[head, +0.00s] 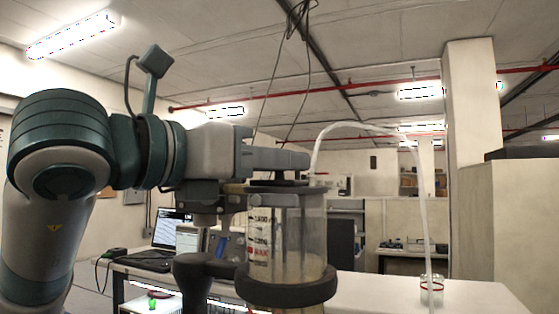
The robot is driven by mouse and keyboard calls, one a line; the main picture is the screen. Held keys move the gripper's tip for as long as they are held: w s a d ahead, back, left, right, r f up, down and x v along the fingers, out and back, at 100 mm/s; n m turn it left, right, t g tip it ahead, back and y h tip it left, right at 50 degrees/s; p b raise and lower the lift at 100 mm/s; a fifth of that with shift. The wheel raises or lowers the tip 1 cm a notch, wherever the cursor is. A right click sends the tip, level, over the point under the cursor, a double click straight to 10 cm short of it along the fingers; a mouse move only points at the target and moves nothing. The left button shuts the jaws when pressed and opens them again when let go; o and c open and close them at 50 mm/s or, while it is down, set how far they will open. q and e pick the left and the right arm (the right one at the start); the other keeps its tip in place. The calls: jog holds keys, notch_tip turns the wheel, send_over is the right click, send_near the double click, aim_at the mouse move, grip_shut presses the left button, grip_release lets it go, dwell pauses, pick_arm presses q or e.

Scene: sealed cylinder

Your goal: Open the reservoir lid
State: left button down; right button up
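The reservoir (300,235) is a clear upright cylinder with printed level marks and a red MAX mark, standing in a dark ring holder near the middle of the head view. Its flat dark lid (285,188) lies level on the rim, and I see no gap under it. My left gripper (300,172) reaches in from the left, its fingers lying just over the lid's top. I see the fingers side-on, so their opening and any contact with the lid are hidden. My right gripper is not in view.
A clear tube (424,200) arches from behind the gripper down to a small jar (431,289) on the white table (375,292). A laptop (172,230) stands behind at left. Thin cables hang from the ceiling above the reservoir. The table right of the reservoir is mostly clear.

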pick_arm(q)
jog(key=shift+w+r, duration=0.1)
jog(key=shift+w+r+n+g+y+b, duration=0.2)
jog(key=shift+n+g+y+b, duration=0.2)
jog(key=shift+g+y, duration=0.15)
jog(key=shift+w+d+r+g+y, duration=0.1)
jog(key=shift+w+r+g+y, duration=0.1)
jog(key=shift+g+y, duration=0.25)
jog(key=shift+w+d+r+n+g+y+p, duration=0.15)
jog(key=shift+r+n+g+y+p, duration=0.1)
jog(key=shift+g, duration=0.25)
jog(key=shift+w+r+n+g+y+p, duration=0.15)
jog(key=shift+n+g, duration=0.1)
jog(key=shift+g, duration=0.25)
jog(key=shift+w+g+y+p, duration=0.35)
jog(key=shift+g+y+p, duration=0.1)
jog(key=shift+g, duration=0.25)
